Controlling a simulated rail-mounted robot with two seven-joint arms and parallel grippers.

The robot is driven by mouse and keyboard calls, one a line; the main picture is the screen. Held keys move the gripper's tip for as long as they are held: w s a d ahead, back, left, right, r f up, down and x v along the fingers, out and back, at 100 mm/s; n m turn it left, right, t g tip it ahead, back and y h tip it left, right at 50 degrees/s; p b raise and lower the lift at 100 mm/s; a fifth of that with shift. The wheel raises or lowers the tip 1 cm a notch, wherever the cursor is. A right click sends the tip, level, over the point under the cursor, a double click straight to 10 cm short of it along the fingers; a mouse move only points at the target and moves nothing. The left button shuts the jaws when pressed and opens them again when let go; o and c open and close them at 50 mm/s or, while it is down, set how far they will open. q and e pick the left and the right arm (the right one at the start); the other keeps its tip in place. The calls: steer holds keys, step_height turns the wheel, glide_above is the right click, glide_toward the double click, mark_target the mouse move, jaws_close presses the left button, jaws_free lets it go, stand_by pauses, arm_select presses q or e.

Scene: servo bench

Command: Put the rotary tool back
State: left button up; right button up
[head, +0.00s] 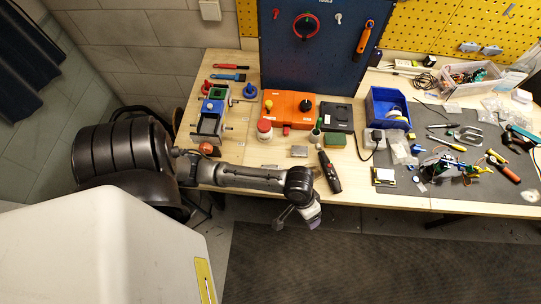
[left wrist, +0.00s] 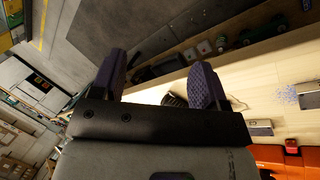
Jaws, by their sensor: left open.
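A dark hand tool with a red mark, which looks like the rotary tool (head: 329,172), lies slanted on the wooden bench near its front edge. My left gripper (head: 300,217) is just in front of the bench edge, below and left of the tool in the head view, apart from it. In the left wrist view, its two purple-padded fingers (left wrist: 158,78) are spread with nothing held between them. A dark shape shows beyond them, but I cannot tell whether it is the tool. My right gripper is not in view.
A blue tool panel (head: 290,70) stands at the back, with an orange-handled tool (head: 363,38) hung on it. An orange case (head: 287,107), a black box (head: 337,117) and a blue bin (head: 378,108) stand behind the tool. A grey mat (head: 480,187) with scattered tools lies right.

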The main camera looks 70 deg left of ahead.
arm_select(q)
steer(key=s+a+r+m+t+y, duration=0.1)
steer(key=s+a+r+m, duration=0.1)
steer(key=s, duration=0.3)
steer(key=s+a+r+m+t+y, duration=0.1)
steer(key=s+r+m+y, duration=0.1)
steer(key=s, duration=0.3)
steer(key=shift+s+a+r+m+y, duration=0.3)
steer(key=shift+a+r+m, duration=0.15)
steer(key=shift+r, duration=0.25)
steer(key=shift+d, duration=0.1)
steer(key=shift+f, duration=0.1)
step_height(320, 180, down, 22)
steer(key=b, duration=2.2)
steer(key=shift+f, duration=0.2)
